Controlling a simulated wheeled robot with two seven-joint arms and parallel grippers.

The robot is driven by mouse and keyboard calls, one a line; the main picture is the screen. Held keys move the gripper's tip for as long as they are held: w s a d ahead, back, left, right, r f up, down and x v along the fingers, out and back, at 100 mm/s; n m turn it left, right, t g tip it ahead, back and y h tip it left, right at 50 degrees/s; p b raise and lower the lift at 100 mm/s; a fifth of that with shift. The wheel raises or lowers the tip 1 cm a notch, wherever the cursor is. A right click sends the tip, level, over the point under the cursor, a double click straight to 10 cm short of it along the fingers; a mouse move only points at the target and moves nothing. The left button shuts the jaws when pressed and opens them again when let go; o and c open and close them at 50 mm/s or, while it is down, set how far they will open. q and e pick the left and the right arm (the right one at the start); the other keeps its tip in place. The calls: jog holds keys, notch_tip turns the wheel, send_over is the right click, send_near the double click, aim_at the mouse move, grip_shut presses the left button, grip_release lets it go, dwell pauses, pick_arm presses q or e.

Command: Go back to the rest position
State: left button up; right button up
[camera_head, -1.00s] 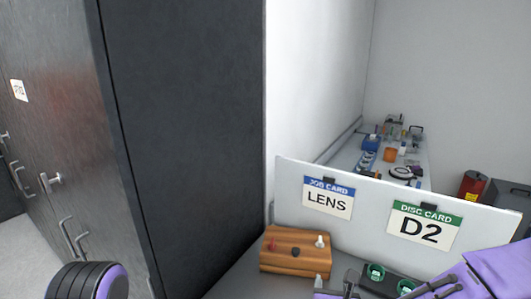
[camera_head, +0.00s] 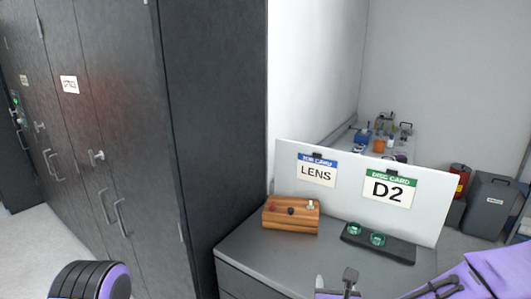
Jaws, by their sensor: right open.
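My right gripper (camera_head: 336,285) is at the bottom edge, in front of the near side of the grey counter (camera_head: 262,258). Its fingers are apart with nothing seen between them, and its lower part is cut off by the frame. My purple right arm (camera_head: 490,272) comes in from the lower right. At the lower left a dark ribbed, purple-edged part of my left arm (camera_head: 88,281) shows, but the left gripper is out of view.
A wooden block (camera_head: 291,217) with small knobs and a dark tray (camera_head: 378,243) with two green round pieces are on the counter. A white board (camera_head: 420,218) behind carries LENS and D2 cards. Tall dark cabinets (camera_head: 215,120) stand left; open floor (camera_head: 40,245) lies before them.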

jog(key=s+d+f+n+g+y+b, duration=0.1)
jog(key=s+f+n+g, duration=0.1)
jog(key=s+f+n, duration=0.4)
jog(key=s+d+f+n+g+b, duration=0.1)
jog(key=s+d+f+n, duration=0.1)
jog(key=f+n, duration=0.75)
jog(key=s+d+f+n+g+y+b, duration=0.1)
jog(key=s+f+n+g+b, duration=0.1)
jog(key=s+f+n, duration=0.35)
pick_arm(q)
notch_tip(320, 180, down, 8)
jog(key=b, duration=0.3)
jog(key=shift+w+b, duration=0.3)
jog(key=shift+b, duration=0.05)
pick_arm(e)
jog(key=s+d+f+n+g+h, duration=0.1)
jog(key=s+d+f+n+g, duration=0.1)
jog(key=s+d+f+n, duration=0.3)
jog(key=s+d+f+n+g+h, duration=0.1)
jog(key=s+d+f+n+g, duration=0.2)
jog(key=s+f, duration=0.6)
jog(key=shift+s+d+n+h, duration=0.3)
jog(key=shift+s+d+n, duration=0.65)
jog(key=shift+d+n, duration=0.05)
pick_arm(q)
jog(key=shift+r, duration=0.1)
